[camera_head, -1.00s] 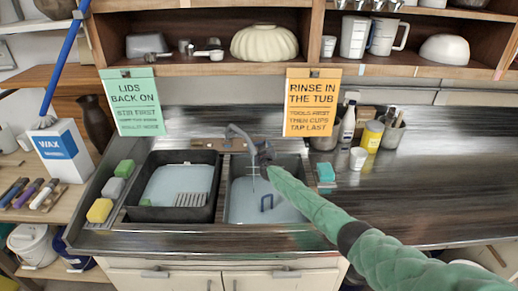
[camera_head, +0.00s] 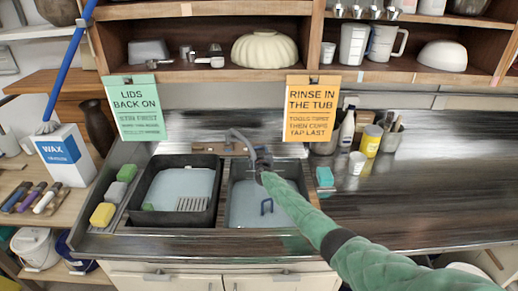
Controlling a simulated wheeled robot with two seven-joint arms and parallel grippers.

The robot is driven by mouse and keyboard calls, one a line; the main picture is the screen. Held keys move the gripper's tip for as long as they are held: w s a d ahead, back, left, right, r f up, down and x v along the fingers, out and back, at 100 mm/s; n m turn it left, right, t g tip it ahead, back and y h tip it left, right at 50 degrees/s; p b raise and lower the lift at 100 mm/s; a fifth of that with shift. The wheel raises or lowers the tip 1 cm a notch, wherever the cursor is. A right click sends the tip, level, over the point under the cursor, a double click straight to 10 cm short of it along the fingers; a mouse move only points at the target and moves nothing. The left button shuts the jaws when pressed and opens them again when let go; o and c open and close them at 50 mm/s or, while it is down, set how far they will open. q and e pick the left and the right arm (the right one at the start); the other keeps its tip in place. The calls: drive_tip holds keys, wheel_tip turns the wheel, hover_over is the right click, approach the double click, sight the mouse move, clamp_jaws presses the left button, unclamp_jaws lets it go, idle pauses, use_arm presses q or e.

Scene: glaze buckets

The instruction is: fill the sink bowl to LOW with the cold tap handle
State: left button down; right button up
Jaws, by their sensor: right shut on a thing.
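The sink bowl (camera_head: 236,217) is the right-hand basin, with a pale blue-grey surface inside and a small dark blue loop (camera_head: 267,207) standing in it. I cannot read a LOW mark or judge the level. The grey tap (camera_head: 238,136) arches over the bowl from its back edge. My right arm in its green sleeve reaches in from the lower right, across the bowl's right side. My right gripper (camera_head: 262,158) is shut at the tap, on what seems to be the cold tap handle, which the gripper mostly hides. My left gripper is out of view.
A dark tub (camera_head: 135,217) with pale liquid and a grate sits left of the bowl. Sponges (camera_head: 102,214) line the far left. A bottle (camera_head: 347,128), a yellow jar (camera_head: 371,140) and a white cup (camera_head: 357,162) stand right of the tap. The right counter (camera_head: 440,190) is clear.

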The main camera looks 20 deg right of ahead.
drive_tip(key=shift+a+m+g+h+p, duration=0.15)
drive_tip(key=shift+m+h+p, duration=0.15)
drive_tip(key=shift+m+h, duration=0.35)
drive_tip(key=shift+a+m+g+h+p, duration=0.15)
drive_tip(key=shift+m+h+p, duration=0.1)
drive_tip(key=shift+m+h, duration=0.4)
drive_tip(key=shift+d, duration=0.15)
drive_tip(key=o, duration=1)
drive_tip(key=shift+f, duration=0.1)
